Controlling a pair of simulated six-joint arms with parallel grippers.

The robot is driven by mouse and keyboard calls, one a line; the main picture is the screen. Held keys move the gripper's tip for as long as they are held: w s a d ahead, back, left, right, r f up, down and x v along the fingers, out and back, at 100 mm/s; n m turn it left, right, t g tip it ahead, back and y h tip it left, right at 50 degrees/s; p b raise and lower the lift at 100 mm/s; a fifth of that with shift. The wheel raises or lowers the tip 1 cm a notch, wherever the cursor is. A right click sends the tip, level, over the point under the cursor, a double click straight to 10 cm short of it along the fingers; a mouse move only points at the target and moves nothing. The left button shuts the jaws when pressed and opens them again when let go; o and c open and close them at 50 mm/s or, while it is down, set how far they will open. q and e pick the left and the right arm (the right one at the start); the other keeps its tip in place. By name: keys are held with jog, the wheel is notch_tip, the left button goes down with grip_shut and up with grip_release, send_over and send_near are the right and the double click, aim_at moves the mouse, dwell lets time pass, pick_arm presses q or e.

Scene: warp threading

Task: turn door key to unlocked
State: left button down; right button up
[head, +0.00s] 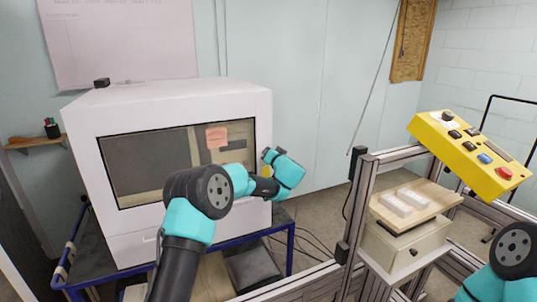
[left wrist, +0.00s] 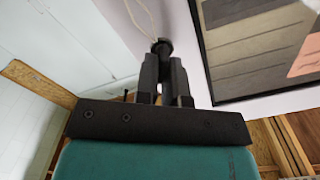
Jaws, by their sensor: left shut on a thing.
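The door key, a small dark round-headed piece (left wrist: 161,45), sits on the white front of the machine (head: 190,238), beside the dark window (left wrist: 255,55). My left gripper (left wrist: 164,80) is shut on it, with both fingers close together around its near end. How far the key is turned cannot be told. In the head view my left wrist (head: 284,172) is in front of the machine's right front edge and hides the gripper and key. My right gripper is outside the views; only part of my right arm shows at the lower right.
A pale cord (left wrist: 136,18) hangs beside the key. The machine stands on a blue-framed cart (head: 292,245). To the right are an aluminium frame (head: 362,190), a wooden board (head: 440,203) with pale blocks, and a yellow control box (head: 450,148). Floor shows between cart and frame.

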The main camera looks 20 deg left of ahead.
pick_arm(q)
jog(key=m, duration=0.5)
jog(key=shift+w+d+f+m, duration=0.1)
jog(key=shift+d+f+m, duration=0.1)
jog(key=shift+m, duration=0.1)
jog(key=m, duration=0.5)
jog(key=shift+f+m, duration=0.25)
jog(key=shift+m, duration=0.05)
jog(key=c, duration=1.3)
grip_release()
jog(key=v, duration=1.7)
jog(key=shift+d, duration=0.15)
